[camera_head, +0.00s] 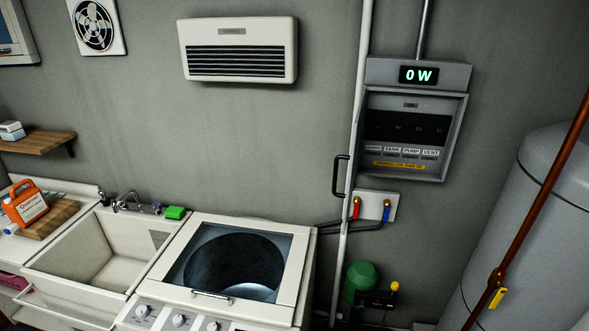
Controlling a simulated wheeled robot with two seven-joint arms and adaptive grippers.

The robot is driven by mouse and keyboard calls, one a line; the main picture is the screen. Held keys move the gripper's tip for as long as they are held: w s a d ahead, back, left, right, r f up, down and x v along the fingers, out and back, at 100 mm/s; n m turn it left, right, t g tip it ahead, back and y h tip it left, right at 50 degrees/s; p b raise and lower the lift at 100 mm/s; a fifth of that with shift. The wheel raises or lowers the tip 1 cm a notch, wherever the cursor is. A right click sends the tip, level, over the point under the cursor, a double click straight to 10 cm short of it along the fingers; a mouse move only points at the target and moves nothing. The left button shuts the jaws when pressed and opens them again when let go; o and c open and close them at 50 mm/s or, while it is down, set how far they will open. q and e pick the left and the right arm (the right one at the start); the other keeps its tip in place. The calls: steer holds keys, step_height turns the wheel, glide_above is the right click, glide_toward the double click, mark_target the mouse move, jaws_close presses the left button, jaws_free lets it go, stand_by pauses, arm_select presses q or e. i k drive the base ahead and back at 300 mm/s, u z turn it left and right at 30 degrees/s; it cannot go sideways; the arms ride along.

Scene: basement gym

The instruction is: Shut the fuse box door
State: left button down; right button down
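The grey fuse box (456,130) hangs on the wall right of centre. Its front is open, showing a dark panel with a row of switches, labels reading TANK, PUMP and VENT, and a yellow strip. A display above it (419,75) reads 0 W. The fuse box door (357,130) appears to stand out from the left side of the box, seen almost edge-on. A dark handle (341,176) shows at its lower left. Neither of my grippers is in view.
A white pipe runs down the wall beside the box. Below are red and blue valves (371,208) and a green-topped device (361,278). A top-loading washer (300,262) and sink (97,252) stand left. A grey tank (545,220) and copper pipe (540,185) stand right.

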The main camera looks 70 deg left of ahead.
mark_target(352, 158)
steer(key=k, duration=1.1)
steer(key=u, duration=1.3)
steer(key=i, duration=1)
steer(key=z, duration=0.5)
